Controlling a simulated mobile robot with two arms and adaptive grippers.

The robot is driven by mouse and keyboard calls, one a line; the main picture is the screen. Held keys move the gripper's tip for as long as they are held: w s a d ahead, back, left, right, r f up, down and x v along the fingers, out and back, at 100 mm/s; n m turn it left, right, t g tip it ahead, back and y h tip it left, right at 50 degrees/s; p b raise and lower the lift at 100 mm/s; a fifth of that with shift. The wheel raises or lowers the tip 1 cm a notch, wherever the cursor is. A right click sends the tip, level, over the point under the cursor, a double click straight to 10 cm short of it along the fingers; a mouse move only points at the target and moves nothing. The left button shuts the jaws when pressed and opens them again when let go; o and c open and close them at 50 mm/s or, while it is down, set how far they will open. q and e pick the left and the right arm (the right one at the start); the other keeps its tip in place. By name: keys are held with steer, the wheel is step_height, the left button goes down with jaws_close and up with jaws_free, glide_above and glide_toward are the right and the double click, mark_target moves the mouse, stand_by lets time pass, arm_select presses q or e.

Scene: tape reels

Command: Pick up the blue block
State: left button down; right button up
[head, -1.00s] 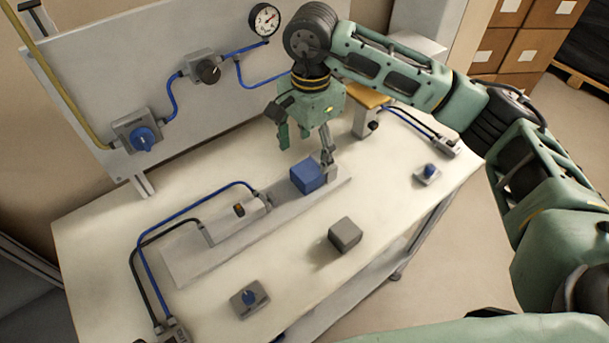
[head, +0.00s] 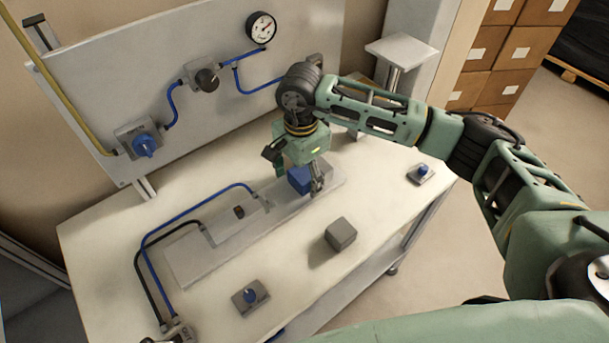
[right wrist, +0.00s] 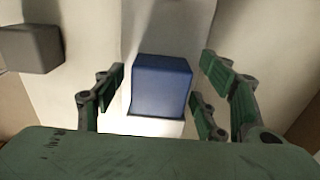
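The blue block (head: 299,180) sits at the right part of a long grey fixture plate (head: 190,268) on the table. In the head view my right gripper (head: 298,188) is lowered over it and hides part of it. In the right wrist view the blue block (right wrist: 161,86) lies between the spread fingers of my right gripper (right wrist: 162,98), with gaps on both sides. The right gripper is open and does not hold the block. My left gripper is not in view.
A grey block (head: 340,235) stands on the table in front of the fixture. A clamp cylinder (head: 235,220) with hoses sits on the plate. A panel with a gauge (head: 261,28) rises behind.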

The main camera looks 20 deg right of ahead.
steer(key=shift+w+r, duration=0.1)
steer(key=c, duration=1.3)
